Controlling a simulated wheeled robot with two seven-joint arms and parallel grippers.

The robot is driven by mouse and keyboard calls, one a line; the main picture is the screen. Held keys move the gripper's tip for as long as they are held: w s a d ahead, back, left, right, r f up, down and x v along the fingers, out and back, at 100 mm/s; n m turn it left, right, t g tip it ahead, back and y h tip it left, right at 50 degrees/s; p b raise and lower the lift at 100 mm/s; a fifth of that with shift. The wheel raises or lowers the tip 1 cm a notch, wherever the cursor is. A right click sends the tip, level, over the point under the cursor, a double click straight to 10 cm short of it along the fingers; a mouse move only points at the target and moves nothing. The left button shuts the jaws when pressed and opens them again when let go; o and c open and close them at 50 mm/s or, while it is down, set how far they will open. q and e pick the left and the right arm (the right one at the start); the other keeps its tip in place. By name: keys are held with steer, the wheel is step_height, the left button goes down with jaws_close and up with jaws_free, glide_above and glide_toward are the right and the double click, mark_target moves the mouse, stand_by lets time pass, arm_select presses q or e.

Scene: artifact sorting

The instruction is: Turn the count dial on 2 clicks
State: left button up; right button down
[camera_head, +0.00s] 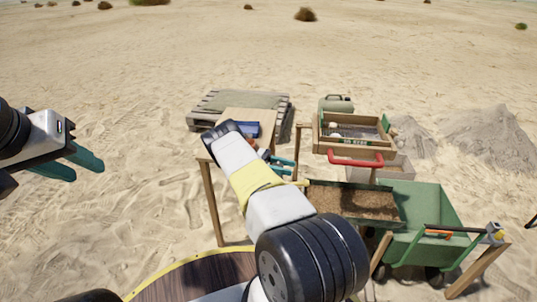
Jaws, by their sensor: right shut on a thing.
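My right gripper (284,165) reaches over the right side of the small wooden table (213,153), beyond my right forearm. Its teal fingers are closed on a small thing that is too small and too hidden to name. I cannot make out the count dial; my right arm covers part of the table. My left gripper (88,170) is at the left, over bare sand, with its two teal fingers apart and nothing between them.
A blue tray (253,129) lies on the table behind my arm. A pallet (207,108) is behind it. To the right stand a wooden sieve box (318,145), a red handle (355,162), a soil tray (352,202) and a green wheelbarrow (432,205). Sand at left is free.

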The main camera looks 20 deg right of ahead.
steer(key=shift+g, duration=0.3)
steer(key=c, duration=0.9)
jaws_free()
steer(key=shift+s, duration=0.1)
